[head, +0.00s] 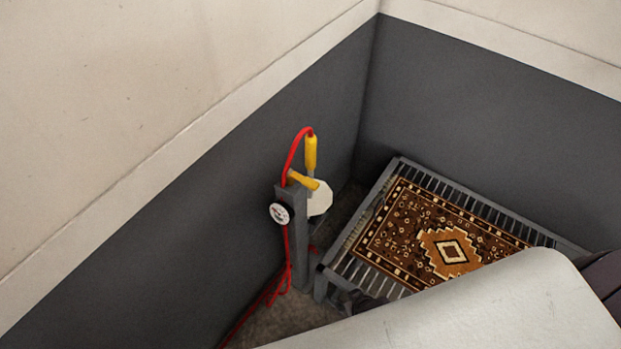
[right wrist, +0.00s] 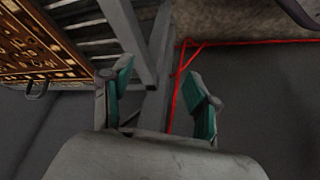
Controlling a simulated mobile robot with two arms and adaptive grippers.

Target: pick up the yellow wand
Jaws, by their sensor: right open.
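The yellow wand (head: 311,153) stands upright at the top of a grey post (head: 297,235) in the head view, with a red hose (head: 291,160) looping from its top. A second, tilted yellow piece (head: 303,180) sits just below it on the post top; I cannot tell whether it belongs to the wand. My right gripper (right wrist: 160,72) is open and empty in the right wrist view, its teal finger pads apart. The wand does not show in that view. A pale arm link of mine covers the lower right of the head view. My left gripper is not in view.
A pale round disc (head: 319,197) and a dial gauge (head: 280,213) are by the post. A grey slatted rack (head: 325,272) bearing a patterned rug (head: 410,225) stands right of it. Dark grey walls (head: 240,160) meet behind. Red hose trails down to the floor.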

